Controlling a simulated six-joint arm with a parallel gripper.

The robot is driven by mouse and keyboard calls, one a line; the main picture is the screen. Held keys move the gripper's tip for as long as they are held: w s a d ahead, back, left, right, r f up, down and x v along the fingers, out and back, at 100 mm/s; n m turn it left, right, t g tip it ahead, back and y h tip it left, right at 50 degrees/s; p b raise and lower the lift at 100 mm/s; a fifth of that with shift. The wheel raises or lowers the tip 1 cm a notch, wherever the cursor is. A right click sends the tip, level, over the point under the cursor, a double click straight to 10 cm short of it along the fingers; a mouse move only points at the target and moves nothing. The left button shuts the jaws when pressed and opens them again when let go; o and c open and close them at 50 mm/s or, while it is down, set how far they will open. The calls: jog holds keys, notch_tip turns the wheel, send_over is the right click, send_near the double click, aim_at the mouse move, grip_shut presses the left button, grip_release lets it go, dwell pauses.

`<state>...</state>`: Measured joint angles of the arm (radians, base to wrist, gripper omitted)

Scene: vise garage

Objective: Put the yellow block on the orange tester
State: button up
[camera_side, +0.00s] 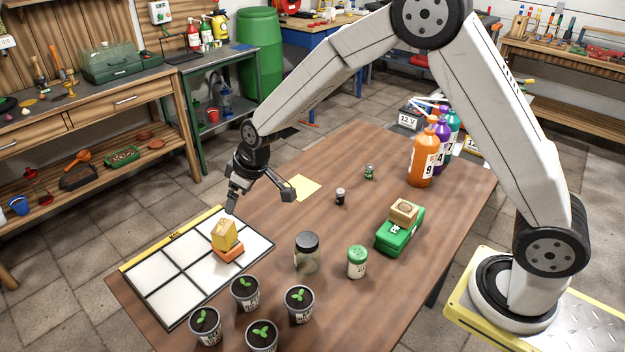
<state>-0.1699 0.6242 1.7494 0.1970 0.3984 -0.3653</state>
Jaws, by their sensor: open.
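The yellow block (224,235) sits on top of the orange tester (229,254), a little tilted in the picture. The tester lies on the white gridded board (165,297) at the left of the table. My gripper (260,204) is open and empty. It hangs above and to the right of the block, apart from it, with its fingers spread wide.
Several potted seedlings (245,293) stand at the table's front. A dark-lidded jar (307,257), a green-capped shaker (357,263) and a green tester with a wooden block (398,236) stand right of the board. Bottles (425,155) stand at the back right. The table's middle is mostly clear.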

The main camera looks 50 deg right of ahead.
jog(key=s+d+r+m, duration=0.1)
jog(key=s+d, duration=0.4)
jog(key=s, duration=0.7)
jog(key=s+d+r+m+g+h, duration=0.1)
jog(key=s+d+m, duration=0.2)
jog(key=s, duration=0.9)
jog(key=shift+d+r+g+h, duration=0.2)
jog(key=shift+d+g+h, duration=0.1)
jog(key=shift+d, duration=0.85)
